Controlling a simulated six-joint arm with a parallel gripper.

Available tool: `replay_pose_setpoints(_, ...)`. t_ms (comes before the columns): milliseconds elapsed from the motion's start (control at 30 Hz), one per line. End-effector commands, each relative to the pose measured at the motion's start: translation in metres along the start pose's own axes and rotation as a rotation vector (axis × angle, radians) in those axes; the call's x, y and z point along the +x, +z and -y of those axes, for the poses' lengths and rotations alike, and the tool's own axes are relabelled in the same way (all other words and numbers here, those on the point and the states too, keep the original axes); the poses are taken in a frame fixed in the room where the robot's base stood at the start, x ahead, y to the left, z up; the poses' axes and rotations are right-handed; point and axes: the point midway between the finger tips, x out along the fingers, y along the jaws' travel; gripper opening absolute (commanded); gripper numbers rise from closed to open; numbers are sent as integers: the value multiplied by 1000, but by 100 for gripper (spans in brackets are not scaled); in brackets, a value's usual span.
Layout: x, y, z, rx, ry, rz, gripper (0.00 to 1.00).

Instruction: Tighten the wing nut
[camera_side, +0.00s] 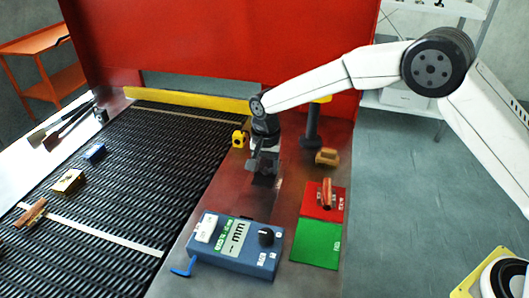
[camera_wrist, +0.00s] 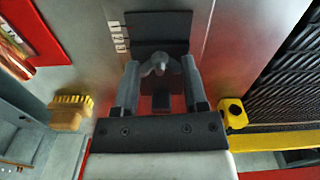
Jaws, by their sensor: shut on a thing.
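The grey wing nut (camera_wrist: 160,66) shows in the wrist view, in front of a dark bracket plate (camera_wrist: 158,28). My gripper (camera_wrist: 160,72) has one finger on each side of it and is shut on its wings. In the side view my gripper (camera_side: 263,158) points down at the dark bracket (camera_side: 265,180) on the metal bench strip. The wing nut cannot be made out there. The thread behind the nut is hidden, so how far it sits from the plate cannot be told.
A yellow tape measure (camera_side: 239,139) sits left of my gripper; a dark post (camera_side: 312,125) and a tan brush (camera_side: 327,157) stand right. A blue gauge box (camera_side: 235,246), a red plate (camera_side: 311,204) and a green plate (camera_side: 316,243) lie nearer. The mesh belt (camera_side: 130,175) carries small parts.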

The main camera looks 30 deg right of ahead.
Motion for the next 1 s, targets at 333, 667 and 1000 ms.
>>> replay_pose_setpoints(333, -1, 0, 0, 83, 0, 0, 0)
replay_pose_setpoints(667, -1, 0, 0, 83, 0, 0, 0)
replay_pose_setpoints(1000, 0, 0, 0, 83, 0, 0, 91)
